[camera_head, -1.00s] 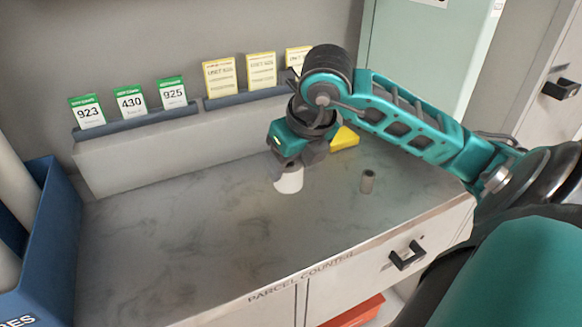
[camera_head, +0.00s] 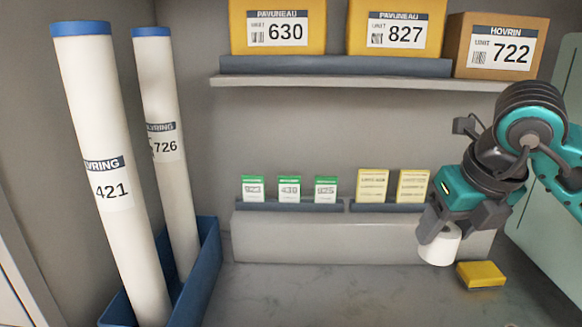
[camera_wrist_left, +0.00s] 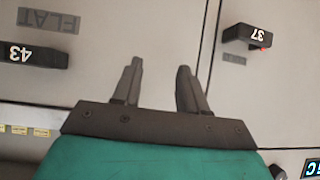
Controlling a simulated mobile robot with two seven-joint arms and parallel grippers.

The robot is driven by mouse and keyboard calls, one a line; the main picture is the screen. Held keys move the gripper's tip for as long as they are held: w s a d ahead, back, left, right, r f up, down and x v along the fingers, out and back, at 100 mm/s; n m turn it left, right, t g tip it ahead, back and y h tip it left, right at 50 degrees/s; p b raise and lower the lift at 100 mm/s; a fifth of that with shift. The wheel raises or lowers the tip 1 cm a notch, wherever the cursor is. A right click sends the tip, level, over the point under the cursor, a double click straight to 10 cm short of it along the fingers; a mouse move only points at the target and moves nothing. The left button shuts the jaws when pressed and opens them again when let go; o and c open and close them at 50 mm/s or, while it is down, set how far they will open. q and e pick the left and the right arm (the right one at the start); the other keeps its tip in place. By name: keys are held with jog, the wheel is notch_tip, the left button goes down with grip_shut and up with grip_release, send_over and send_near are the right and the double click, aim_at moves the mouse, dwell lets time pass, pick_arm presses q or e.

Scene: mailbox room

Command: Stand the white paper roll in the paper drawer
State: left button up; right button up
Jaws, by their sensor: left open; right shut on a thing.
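The white paper roll (camera_head: 440,246) is a short white cylinder at the right of the head view. My right gripper (camera_head: 438,226) is shut on its upper part and holds it slightly tilted, with the counter behind and below it. I cannot tell how far it is above the counter. The paper drawer is not in the head view now. My left gripper (camera_wrist_left: 155,85) is open and empty in the left wrist view, in front of grey cabinet fronts.
A yellow block (camera_head: 481,274) lies on the counter (camera_head: 330,295) beside the roll. Tall tubes (camera_head: 112,190) stand in a blue bin (camera_head: 210,255) at left. Parcels (camera_head: 278,27) sit on a shelf (camera_head: 350,83). The counter's middle is clear. Black handles (camera_wrist_left: 246,38) show in the left wrist view.

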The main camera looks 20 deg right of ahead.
jog(key=n, duration=0.1)
jog(key=a+f+n+y, duration=0.1)
jog(key=n, duration=0.1)
jog(key=shift+w+a+f, duration=0.1)
jog(key=shift+w, duration=0.3)
jog(key=w+a+f+n+g+p, duration=0.1)
jog(key=a+f+n+g, duration=0.3)
jog(key=n, duration=1.3)
jog(key=w+a+f+n+g+p, duration=0.2)
jog(key=a+n, duration=0.6)
jog(key=n, duration=0.9)
notch_tip(320, 180, down, 2)
jog(key=g+p, duration=0.1)
jog(key=g, duration=0.1)
jog(key=shift+a+f+n+g, duration=0.2)
jog(key=shift+f+n+g, duration=0.05)
jog(key=shift+n+g, duration=0.15)
jog(key=shift+f, duration=0.1)
